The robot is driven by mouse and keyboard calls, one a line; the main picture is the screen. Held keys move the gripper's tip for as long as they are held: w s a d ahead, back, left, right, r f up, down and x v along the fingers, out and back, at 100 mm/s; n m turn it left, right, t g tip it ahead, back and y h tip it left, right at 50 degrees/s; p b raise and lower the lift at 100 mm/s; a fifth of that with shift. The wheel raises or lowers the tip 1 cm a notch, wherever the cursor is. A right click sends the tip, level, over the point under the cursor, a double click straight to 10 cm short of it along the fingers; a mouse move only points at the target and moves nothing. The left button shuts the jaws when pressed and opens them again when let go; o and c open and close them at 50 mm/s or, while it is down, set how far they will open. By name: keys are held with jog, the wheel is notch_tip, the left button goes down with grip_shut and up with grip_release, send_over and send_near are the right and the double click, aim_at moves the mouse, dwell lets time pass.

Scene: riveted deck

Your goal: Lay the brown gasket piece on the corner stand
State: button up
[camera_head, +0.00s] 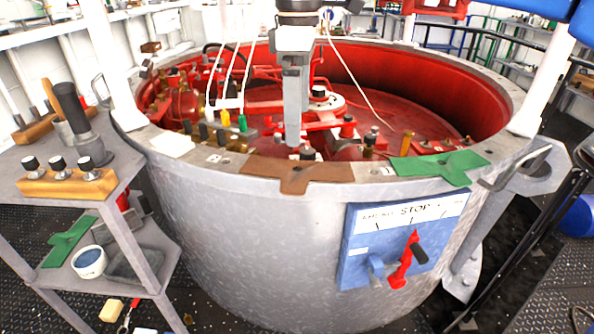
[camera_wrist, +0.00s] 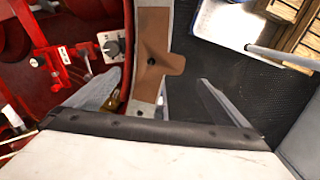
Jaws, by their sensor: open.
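The brown gasket piece (camera_head: 285,174) lies flat on the near rim of the big grey drum (camera_head: 250,230). In the wrist view the gasket (camera_wrist: 152,50) has a dark hole in its middle and a tab to the right. My gripper (camera_head: 293,140) points down above the rim, just behind the gasket in the head view. In the wrist view my gripper (camera_wrist: 160,78) is open and empty, its two fingers apart on either side of the gasket's lower end. The corner stand (camera_head: 122,158) is a grey two-level stand at the left of the drum.
The stand's top holds a wooden block (camera_head: 65,186) with black knobs and a dark-handled tool (camera_head: 80,120). Its lower shelf holds a green piece (camera_head: 68,240) and a cup (camera_head: 89,262). Another green piece (camera_head: 440,166) lies on the rim. White posts rise from the drum.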

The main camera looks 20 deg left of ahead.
send_over(295, 176)
jog(key=f, duration=0.6)
jog(key=shift+w+d+f, duration=0.15)
jog(key=shift+w+d, duration=0.1)
jog(key=shift+s+a+f, duration=0.1)
jog(key=shift+a+f, duration=0.05)
jog(key=shift+f, duration=1.2)
jog(key=shift+s+a+f, duration=0.1)
jog(key=shift+f, duration=1.2)
jog(key=c, duration=0.8)
jog(key=shift+c, duration=0.2)
